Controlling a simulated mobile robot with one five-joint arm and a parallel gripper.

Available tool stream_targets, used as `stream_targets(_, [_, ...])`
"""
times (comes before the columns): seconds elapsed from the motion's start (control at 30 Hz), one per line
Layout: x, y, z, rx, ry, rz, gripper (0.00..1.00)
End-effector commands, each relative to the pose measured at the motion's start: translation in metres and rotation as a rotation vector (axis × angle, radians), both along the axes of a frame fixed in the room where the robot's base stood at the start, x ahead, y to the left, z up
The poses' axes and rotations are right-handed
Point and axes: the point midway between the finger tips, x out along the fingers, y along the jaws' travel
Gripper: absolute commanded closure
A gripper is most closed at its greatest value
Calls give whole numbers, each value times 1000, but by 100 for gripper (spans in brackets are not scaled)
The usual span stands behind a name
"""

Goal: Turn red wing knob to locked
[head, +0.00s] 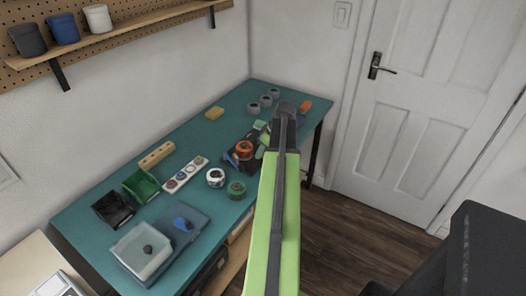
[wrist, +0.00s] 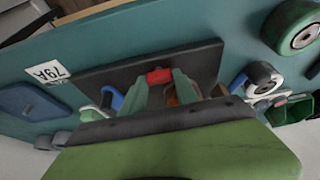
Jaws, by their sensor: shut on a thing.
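The red wing knob (wrist: 159,76) shows in the wrist view on a dark board (wrist: 207,62). My gripper (wrist: 160,84) has its two green fingers on either side of the red knob, shut on it. The knob's lower part is hidden behind the gripper, and I cannot tell its turn angle. In the head view my arm covers the red knob, and the dark board (head: 229,160) shows only in part. A blue handle (wrist: 113,98) is left of the fingers in the wrist view, and an orange part shows behind them.
The teal bench (head: 185,129) also holds a white roll (head: 216,177), a green roll (head: 236,189), a green bin (head: 141,185), a black bin (head: 113,208) and a clear-lidded box (head: 141,252). A numbered label (wrist: 47,72) lies beside the board.

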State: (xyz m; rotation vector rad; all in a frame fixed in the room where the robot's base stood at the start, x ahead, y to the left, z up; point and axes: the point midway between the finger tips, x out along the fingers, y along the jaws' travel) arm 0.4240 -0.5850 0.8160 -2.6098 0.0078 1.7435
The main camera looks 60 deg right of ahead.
Motion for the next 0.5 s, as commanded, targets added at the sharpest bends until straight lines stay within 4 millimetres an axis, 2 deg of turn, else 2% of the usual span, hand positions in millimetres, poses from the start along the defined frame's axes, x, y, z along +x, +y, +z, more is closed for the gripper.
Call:
stream_targets(0.03, [0,0,0,0,0,0,88])
stream_targets(0.13, [0,0,0,0,0,0,100])
stream_targets(0.5, [-2,1,0,1,2,-58,100])
